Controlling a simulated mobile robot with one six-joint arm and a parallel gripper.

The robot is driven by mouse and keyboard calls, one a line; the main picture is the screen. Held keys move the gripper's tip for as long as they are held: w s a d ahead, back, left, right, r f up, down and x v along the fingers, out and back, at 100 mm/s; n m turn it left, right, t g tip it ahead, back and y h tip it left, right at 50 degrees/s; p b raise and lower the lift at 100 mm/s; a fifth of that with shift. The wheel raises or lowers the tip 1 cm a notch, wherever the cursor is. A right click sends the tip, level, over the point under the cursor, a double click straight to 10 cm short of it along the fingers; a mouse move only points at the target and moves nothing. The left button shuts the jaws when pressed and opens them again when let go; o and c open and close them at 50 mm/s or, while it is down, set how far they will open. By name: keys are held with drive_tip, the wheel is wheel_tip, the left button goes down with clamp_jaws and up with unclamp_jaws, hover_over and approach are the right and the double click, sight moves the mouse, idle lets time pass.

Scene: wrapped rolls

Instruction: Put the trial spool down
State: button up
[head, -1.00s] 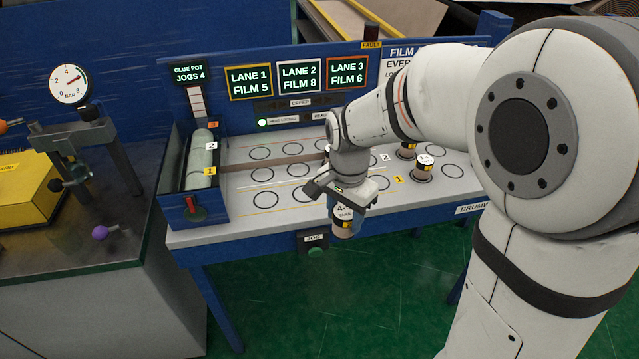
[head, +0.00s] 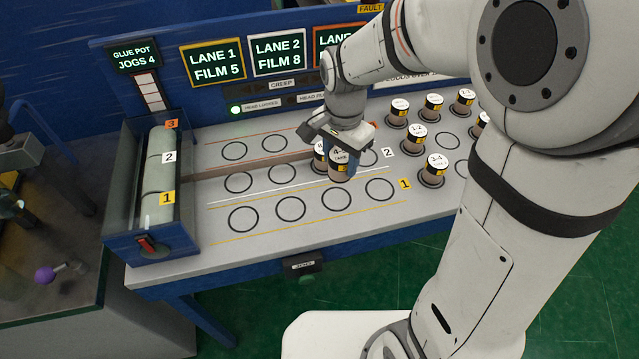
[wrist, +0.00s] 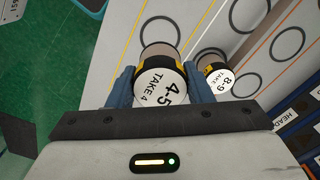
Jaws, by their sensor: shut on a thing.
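My gripper (head: 342,150) is shut on a short brown spool (head: 341,170) with a yellow-and-black band and a white top. In the wrist view its label (wrist: 160,88) reads "4-5 TAKE 4", and the jaws grip its two sides. It is over the bench, near the white lane 2 line; I cannot tell its height. A second spool (wrist: 215,74), labelled "8-9", stands close beside it, partly hidden in the head view (head: 320,155). Lane 1's empty rings include one in front of the held spool (head: 336,199) and one to its right (head: 379,188).
More spools stand at the right of the bench (head: 435,170). A roller unit (head: 160,180) with tags 1, 2 and 3 is at the left end. Lit screens read Lane 1 Film 5 (head: 213,63) and Lane 2 Film 8 (head: 277,52). The left front lanes are clear.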

sight(339, 156)
wheel_tip(339, 156, down, 8)
drive_tip(key=shift+s+a+f, duration=0.1)
drive_tip(key=shift+a+f, duration=0.05)
drive_tip(key=shift+f, duration=0.1)
drive_tip(key=shift+f, duration=0.1)
drive_tip(key=o, duration=0.6)
drive_tip(key=shift+f, duration=0.1)
drive_tip(key=o, duration=0.4)
drive_tip(key=shift+o, duration=0.2)
wheel_tip(339, 156, up, 12)
drive_tip(key=shift+r, duration=0.25)
drive_tip(key=s+d+r+n+t, duration=0.3)
drive_tip(key=s+d+n, duration=0.5)
drive_tip(key=s+d, duration=0.4)
drive_tip(key=shift+s+r, duration=0.35)
drive_tip(key=shift+r, duration=0.1)
